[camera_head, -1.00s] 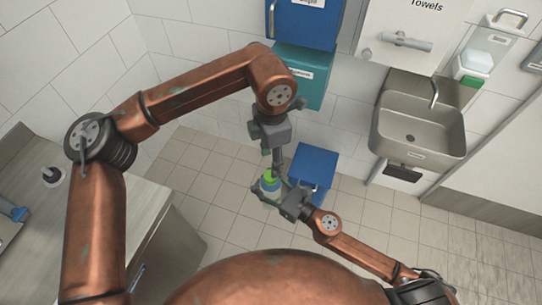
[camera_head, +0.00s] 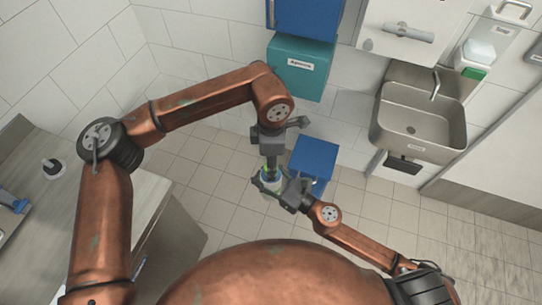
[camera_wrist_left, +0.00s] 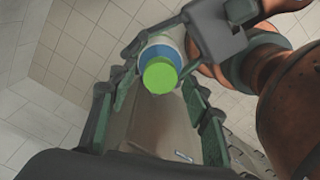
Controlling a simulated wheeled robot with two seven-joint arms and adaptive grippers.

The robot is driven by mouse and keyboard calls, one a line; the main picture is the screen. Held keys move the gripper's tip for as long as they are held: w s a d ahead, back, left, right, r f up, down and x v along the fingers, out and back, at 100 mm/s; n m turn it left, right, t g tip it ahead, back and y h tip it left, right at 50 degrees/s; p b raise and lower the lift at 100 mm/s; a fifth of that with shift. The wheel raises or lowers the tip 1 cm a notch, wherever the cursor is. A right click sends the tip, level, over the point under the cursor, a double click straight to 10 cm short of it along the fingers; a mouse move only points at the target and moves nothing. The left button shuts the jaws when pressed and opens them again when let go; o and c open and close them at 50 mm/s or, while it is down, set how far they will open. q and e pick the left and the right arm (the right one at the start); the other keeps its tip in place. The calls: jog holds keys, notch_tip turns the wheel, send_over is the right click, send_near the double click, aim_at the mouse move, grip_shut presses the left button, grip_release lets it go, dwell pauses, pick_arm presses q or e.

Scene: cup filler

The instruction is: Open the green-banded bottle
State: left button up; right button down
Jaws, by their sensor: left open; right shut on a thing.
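The bottle (camera_head: 269,186) is held in mid-air in front of me, mostly hidden by my grippers in the head view. The left wrist view looks down on its bright green cap (camera_wrist_left: 160,75), with a blue ring below it and a pale body. The cap is on the bottle. My right gripper (camera_head: 279,188) is shut on the bottle's body from the right. My left gripper (camera_head: 271,166) points down from above. Its fingers are open, one on each side of the cap in the left wrist view, and I cannot tell whether they touch it.
A blue bin (camera_head: 314,158) stands on the floor behind the grippers. A teal box (camera_head: 299,82) hangs on the wall. A sink (camera_head: 418,115) is at the right. A counter (camera_head: 60,215) with small items is at the left. The tiled floor between is clear.

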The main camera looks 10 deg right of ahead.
pick_arm(q)
jog(key=shift+f, duration=0.15)
grip_shut()
jog(key=shift+n, duration=0.5)
dwell(0.4)
dwell(0.5)
jog(key=shift+r, duration=1.1)
